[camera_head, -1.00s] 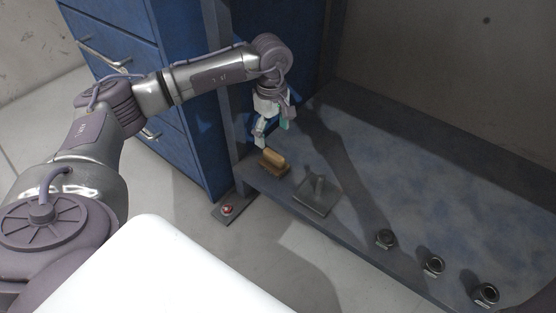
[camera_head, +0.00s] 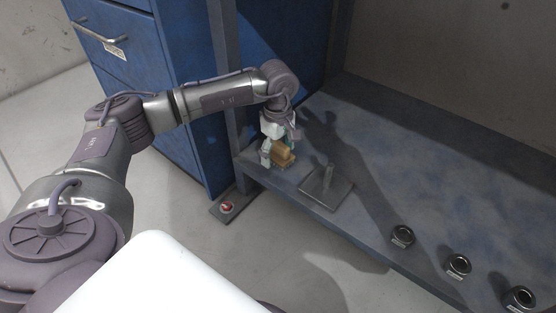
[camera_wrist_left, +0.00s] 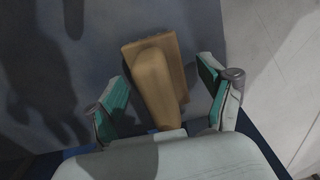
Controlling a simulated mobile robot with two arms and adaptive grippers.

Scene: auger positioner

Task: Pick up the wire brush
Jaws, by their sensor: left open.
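The wire brush (camera_head: 284,154) is a tan wooden block with a raised rounded handle. It rests on the shelf near its left front corner. It also shows in the left wrist view (camera_wrist_left: 155,80), between the fingers, with its near end hidden by the gripper body. My left gripper (camera_head: 278,152) is lowered right at the brush and open. In the left wrist view its green-padded fingers (camera_wrist_left: 164,98) stand on either side of the brush handle, with a gap on both sides. My right gripper is not in view.
A dark square plate with an upright post (camera_head: 326,188) stands on the shelf just right of the brush. Several dark nut-like rings (camera_head: 402,236) sit along the front edge. A shelf upright (camera_head: 226,90) and blue drawer cabinet (camera_head: 180,100) are on the left. The back of the shelf is clear.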

